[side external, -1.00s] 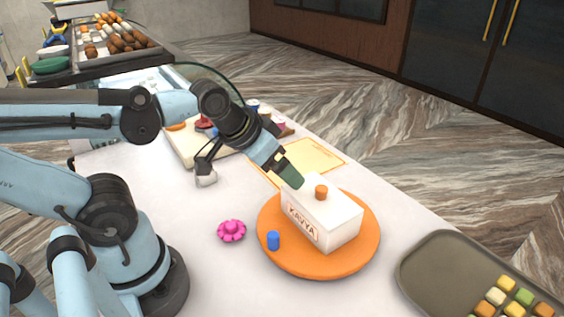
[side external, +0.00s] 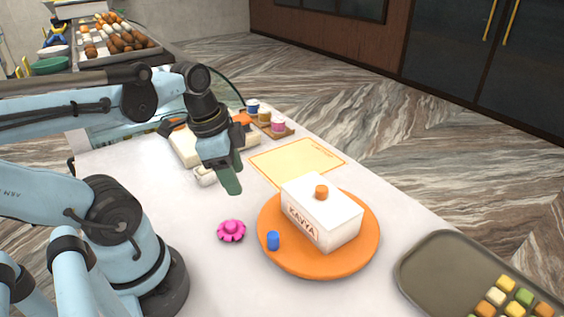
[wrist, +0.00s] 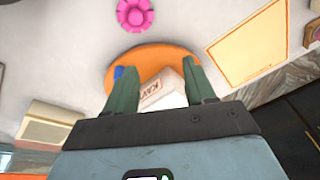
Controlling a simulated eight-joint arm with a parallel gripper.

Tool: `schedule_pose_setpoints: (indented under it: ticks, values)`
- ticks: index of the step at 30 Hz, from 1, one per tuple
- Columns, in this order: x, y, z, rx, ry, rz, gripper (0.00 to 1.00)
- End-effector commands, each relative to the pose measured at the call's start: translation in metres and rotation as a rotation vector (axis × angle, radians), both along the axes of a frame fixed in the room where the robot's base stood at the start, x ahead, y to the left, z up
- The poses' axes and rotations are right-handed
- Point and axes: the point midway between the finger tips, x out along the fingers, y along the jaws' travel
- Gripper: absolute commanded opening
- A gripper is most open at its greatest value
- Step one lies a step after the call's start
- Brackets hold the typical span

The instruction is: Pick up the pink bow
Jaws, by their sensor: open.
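The pink bow (side external: 231,231), a small flower-shaped piece, lies on the white counter left of the orange round board. In the wrist view the pink bow (wrist: 135,14) shows at the top edge, beyond my fingertips. My gripper (side external: 232,186) hangs above the counter, behind the bow in the side view and apart from it. In the wrist view my gripper (wrist: 161,76) has its two green fingers spread, with nothing held between them.
A white box (side external: 330,220) labelled KAVYA, with an orange piece on top, stands on the orange board (side external: 318,268). A blue cylinder (side external: 273,241) is at the board's edge near the bow. A yellow sheet (side external: 297,160) lies behind. A sweets tray (side external: 430,268) is at right.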

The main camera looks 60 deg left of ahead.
Motion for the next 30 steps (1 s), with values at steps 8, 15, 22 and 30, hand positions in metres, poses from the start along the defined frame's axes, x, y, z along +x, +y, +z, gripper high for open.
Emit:
schedule_pose_setpoints:
  ticks: [8, 15, 22, 30]
  values:
    - [-0.034, 0.006, 0.004, -0.029, 0.118, -0.258, 0.54]
    - [-0.036, 0.004, -0.008, -0.036, 0.128, -0.296, 0.54]
    - [-0.033, 0.002, -0.032, -0.035, 0.127, -0.295, 0.54]
    - [-0.03, -0.001, -0.055, -0.035, 0.127, -0.294, 0.54]
